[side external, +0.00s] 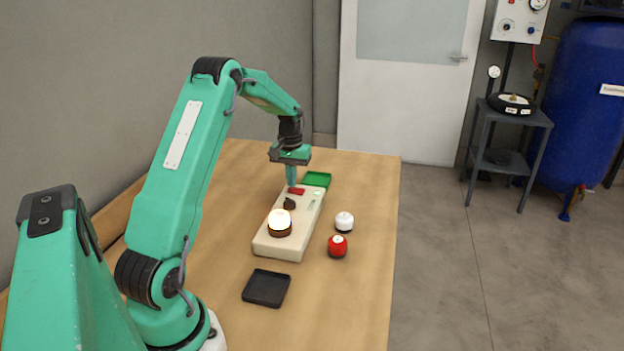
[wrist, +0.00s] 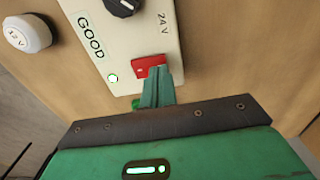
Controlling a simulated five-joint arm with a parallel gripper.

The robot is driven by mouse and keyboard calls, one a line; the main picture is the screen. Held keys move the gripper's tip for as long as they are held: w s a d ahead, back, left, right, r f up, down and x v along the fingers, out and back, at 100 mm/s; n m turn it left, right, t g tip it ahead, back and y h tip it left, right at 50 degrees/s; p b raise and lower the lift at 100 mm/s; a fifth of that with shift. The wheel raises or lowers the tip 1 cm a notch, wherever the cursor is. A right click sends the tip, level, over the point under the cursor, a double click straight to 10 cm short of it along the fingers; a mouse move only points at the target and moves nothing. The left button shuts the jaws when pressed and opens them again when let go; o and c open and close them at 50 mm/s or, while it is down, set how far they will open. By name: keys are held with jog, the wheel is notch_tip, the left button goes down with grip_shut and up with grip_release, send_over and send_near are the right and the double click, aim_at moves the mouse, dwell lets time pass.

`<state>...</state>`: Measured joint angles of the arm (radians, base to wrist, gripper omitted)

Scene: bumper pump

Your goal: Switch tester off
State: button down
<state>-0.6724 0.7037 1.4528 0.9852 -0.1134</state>
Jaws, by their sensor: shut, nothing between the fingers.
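The tester is a long cream box (side external: 277,246) on the wooden table; it also shows in the wrist view (wrist: 98,45). A glowing white lamp (side external: 279,220) sits in a dark socket near its front end. A dark knob (side external: 289,204) is behind the lamp. A red rocker switch (side external: 297,191) is at the far end; the wrist view shows it (wrist: 148,64) beside the "24 V" marking. Contact is unclear.
A white-topped lamp (side external: 344,220) and a red one (side external: 337,244) stand right of the tester. A green tray (side external: 317,179) lies behind it and a black tray (side external: 267,288) in front. The table's right side is clear.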

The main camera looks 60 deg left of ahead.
aim_at(292, 189)
jog(key=shift+f, duration=0.55)
dwell(0.4)
jog(key=shift+r, duration=3.55)
jog(key=s+d+r+m+t+y, duration=0.1)
jog(key=s+d+r+m, duration=0.1)
jog(key=d+r, duration=0.6)
jog(key=s+d+r+m+t, duration=0.1)
jog(key=s+d+r+m, duration=0.3)
jog(key=d, duration=0.7)
jog(key=s+d+m+t+h, duration=0.1)
jog(key=s+d+m+t, duration=0.2)
jog(key=s+d, duration=1.1)
jog(key=shift+d+r+t, duration=0.15)
jog(key=shift+d+t, duration=0.15)
jog(key=shift+d, duration=0.05)
